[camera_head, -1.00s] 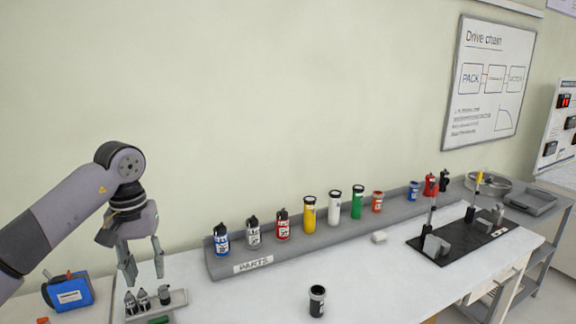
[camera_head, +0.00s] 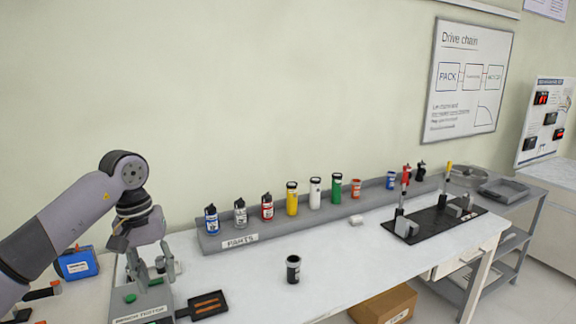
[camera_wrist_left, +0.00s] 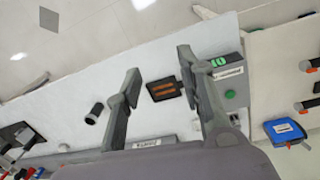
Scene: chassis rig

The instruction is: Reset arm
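My left arm comes in from the left in the head view. Its gripper (camera_head: 152,268) points down over the grey test station at the left end of the bench. In the left wrist view the two fingers (camera_wrist_left: 160,72) are spread wide apart with nothing between their tips. The dark tray with orange strips (camera_wrist_left: 164,88) shows beyond and between the fingers, and the station's green button (camera_wrist_left: 230,93) is right of them. In the head view the fingers partly overlap the station, so their height above it is hard to judge. My right gripper is not in view.
A grey parts rack (camera_head: 250,240) with several coloured canisters runs along the wall. A dark cup (camera_head: 293,269) stands alone on the white bench (camera_head: 345,262). A black fixture mat (camera_head: 437,222) lies at right. A blue box (camera_head: 78,264) is at far left. A cardboard box (camera_head: 385,304) stands below.

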